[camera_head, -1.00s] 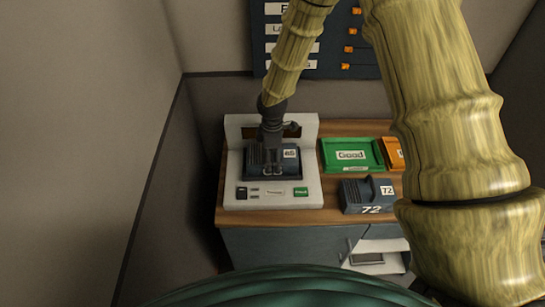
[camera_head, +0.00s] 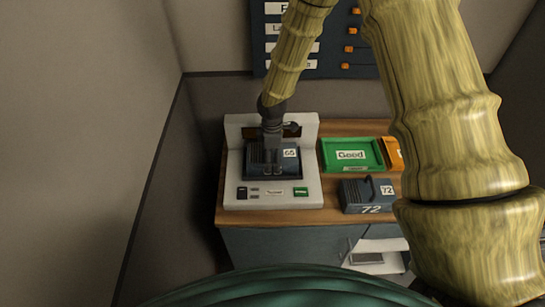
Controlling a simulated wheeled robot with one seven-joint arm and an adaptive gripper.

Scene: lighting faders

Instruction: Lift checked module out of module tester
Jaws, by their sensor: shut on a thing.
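The module tester (camera_head: 233,180) is a pale unit at the left of the wooden counter, with a green-lit spot and a small dark display on its front panel. A dark blue-grey module marked 65 (camera_head: 291,154) sits in its dark bay. My gripper (camera_head: 272,172) reaches down from above and is shut on this module. The fingers and arm hide part of the module and of the tester's back. I cannot tell whether the module is clear of the bay's floor.
A green tray labelled Good (camera_head: 351,168) lies right of the tester, with an orange tray (camera_head: 395,150) beside it, partly behind my arm. A second module marked 72 (camera_head: 370,209) stands in front of the green tray. A dark wall panel (camera_head: 330,70) is behind.

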